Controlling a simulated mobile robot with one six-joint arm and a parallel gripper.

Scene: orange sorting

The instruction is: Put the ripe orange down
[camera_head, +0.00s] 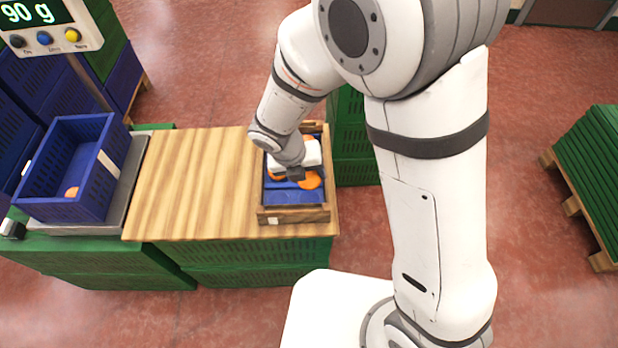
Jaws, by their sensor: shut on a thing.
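My gripper (298,174) is at the wooden crate with the blue lining (294,216), low over its middle. It is shut on an orange (311,181), which shows at the right of the dark fingers. The fingers and wrist cover part of it, and I cannot tell whether it touches the lining. Other oranges (277,177) show partly behind my gripper in the same crate. The front part of the blue lining is bare.
A blue crate (62,206) with an orange (71,192) inside stands on the scale at left, whose display (30,14) reads 90 g. The wooden tabletop (190,185) between is clear. Green crates (592,165) stand on a pallet at right.

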